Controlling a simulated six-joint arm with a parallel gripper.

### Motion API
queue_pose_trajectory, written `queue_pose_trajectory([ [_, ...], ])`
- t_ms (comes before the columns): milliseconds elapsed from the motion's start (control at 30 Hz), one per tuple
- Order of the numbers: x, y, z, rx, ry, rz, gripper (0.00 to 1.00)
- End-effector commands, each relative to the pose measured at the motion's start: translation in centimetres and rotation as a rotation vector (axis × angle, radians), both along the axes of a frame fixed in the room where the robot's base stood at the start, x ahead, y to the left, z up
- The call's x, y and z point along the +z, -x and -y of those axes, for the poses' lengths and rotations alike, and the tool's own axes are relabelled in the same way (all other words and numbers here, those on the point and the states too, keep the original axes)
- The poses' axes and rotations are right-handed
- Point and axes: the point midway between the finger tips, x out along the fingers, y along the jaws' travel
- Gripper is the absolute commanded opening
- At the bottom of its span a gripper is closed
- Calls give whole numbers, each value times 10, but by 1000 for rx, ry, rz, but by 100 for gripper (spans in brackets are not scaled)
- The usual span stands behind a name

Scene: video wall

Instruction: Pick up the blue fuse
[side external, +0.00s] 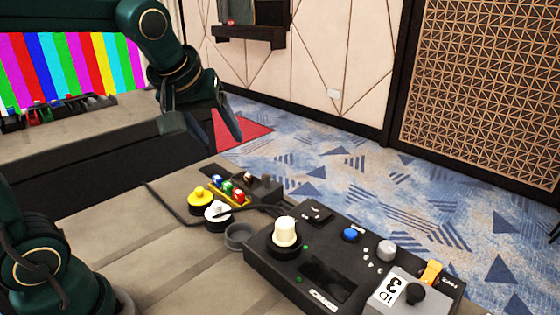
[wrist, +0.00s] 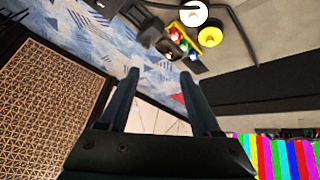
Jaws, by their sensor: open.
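The blue fuse (side external: 216,180) is a small upright piece at the far end of a row with a green fuse (side external: 227,187) and a red fuse (side external: 239,196) in a yellow-edged holder on the table. In the wrist view the blue fuse (wrist: 193,55) is at the near end of the row, just beyond the right fingertip in the picture. My gripper (side external: 223,138) is open and empty, pointing down, above and apart from the fuses. Both fingers of my gripper show in the wrist view (wrist: 160,74).
A yellow round knob (side external: 200,196) and a white one (side external: 217,211) stand close to the holder. A black cable runs around it. A black control box (side external: 325,278) with knobs and buttons takes up the table's right part. The table's left front is bare.

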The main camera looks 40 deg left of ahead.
Motion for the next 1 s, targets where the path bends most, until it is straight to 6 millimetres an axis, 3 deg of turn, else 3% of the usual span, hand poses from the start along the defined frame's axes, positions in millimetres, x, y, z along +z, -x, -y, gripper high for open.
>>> queue_pose_trajectory([
  [200,-30,-54,-55,234,20,-36,64],
  [400,-79,-81,-105,391,23,-97,64],
  [600,-127,-81,-133,450,27,-185,64],
  [1000,-174,-77,-151,470,36,-233,64],
])
